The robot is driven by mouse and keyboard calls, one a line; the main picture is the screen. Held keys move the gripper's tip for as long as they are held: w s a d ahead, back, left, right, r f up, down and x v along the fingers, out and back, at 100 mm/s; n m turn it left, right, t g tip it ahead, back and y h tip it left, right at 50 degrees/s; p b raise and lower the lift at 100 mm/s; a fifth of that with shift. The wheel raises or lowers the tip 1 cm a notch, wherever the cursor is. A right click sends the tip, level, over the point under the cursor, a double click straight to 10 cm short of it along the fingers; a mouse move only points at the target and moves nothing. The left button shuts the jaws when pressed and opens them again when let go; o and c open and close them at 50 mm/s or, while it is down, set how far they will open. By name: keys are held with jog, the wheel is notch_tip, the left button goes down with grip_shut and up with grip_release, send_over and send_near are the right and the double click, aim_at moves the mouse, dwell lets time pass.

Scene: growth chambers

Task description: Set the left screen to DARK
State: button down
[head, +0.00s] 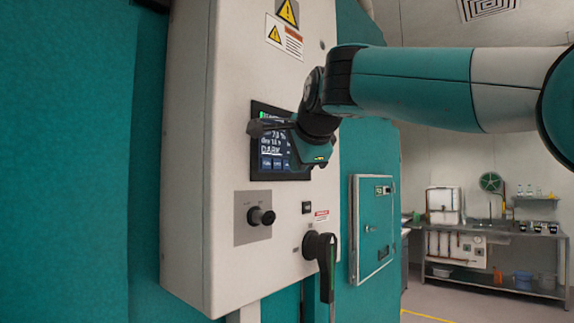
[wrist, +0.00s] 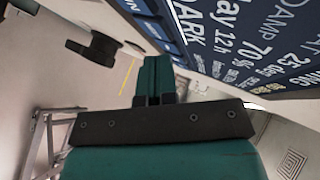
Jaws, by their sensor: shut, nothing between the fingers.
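The screen (head: 271,160) is a dark panel on the pale control box. White text on it reads "70 %", "day 12 h" and "DARK", with a row of blue buttons below. The same screen (wrist: 262,62) fills the upper right of the wrist view, tilted, with "DAMP", "70 %" and "DARK" legible. My gripper (head: 257,128) is in front of the screen in the head view and hides part of it. In the wrist view my gripper (wrist: 155,62) is shut and empty, just beside the screen. I cannot tell whether it touches the glass.
Below the screen are a black knob (head: 262,216) and a black lever handle (head: 325,262), both sticking out from the box. A teal cabinet with a small panel (head: 372,225) stands to the right. A steel bench (head: 500,240) is far off.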

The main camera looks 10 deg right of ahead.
dwell(0.4)
jog(key=shift+s+d+b, duration=0.4)
jog(key=shift+s+b, duration=0.1)
jog(key=shift+s, duration=0.05)
jog(key=s+d+b, duration=0.1)
jog(key=s, duration=0.1)
jog(key=s+d+b, duration=0.2)
dwell(0.5)
dwell(0.4)
